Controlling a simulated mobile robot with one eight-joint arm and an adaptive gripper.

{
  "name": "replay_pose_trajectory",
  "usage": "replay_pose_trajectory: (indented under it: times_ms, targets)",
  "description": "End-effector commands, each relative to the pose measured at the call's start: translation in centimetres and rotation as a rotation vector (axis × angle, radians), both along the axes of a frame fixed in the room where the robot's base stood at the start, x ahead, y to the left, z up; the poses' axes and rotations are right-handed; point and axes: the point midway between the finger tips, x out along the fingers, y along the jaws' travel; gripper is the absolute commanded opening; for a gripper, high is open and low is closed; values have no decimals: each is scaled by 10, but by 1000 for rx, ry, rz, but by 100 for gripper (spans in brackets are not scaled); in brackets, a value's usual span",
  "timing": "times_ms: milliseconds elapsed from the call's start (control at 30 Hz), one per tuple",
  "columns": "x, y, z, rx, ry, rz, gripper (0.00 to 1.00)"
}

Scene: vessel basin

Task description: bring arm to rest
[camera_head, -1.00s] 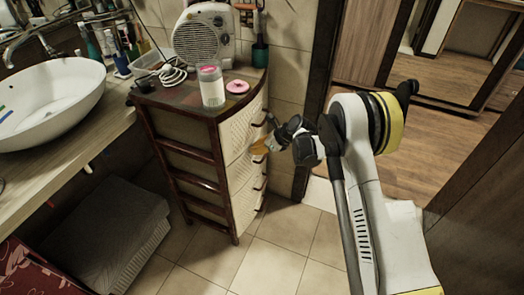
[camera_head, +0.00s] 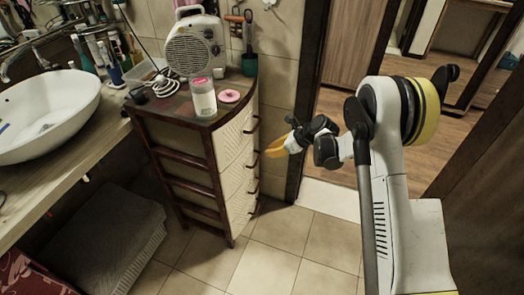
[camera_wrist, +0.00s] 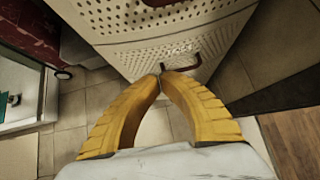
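My gripper (camera_head: 277,148) is on the right in the head view, in front of the drawer cabinet (camera_head: 232,165) and a little apart from its front. In the wrist view the two yellow fingers of my gripper (camera_wrist: 161,78) curve inward and their tips meet. I see nothing held between them. The perforated cabinet front (camera_wrist: 150,35) lies beyond the fingertips, with a dark handle (camera_wrist: 185,62) just past them.
A white basin (camera_head: 45,115) sits on a wooden counter at left. The cabinet top holds a fan heater (camera_head: 195,45), a jar with a pink lid (camera_head: 203,100) and a pink round item (camera_head: 229,96). A grey box (camera_head: 105,235) stands below. The tiled floor is clear; a doorway opens at right.

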Motion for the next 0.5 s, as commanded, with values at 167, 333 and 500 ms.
replay_pose_trajectory:
  times_ms: [167,333,500]
  targets:
    - [-3,-6,6,0,1,1,0]
    - [-4,-8,15,-17,-18,15,0]
    - [-17,-22,70,-135,-143,119,0]
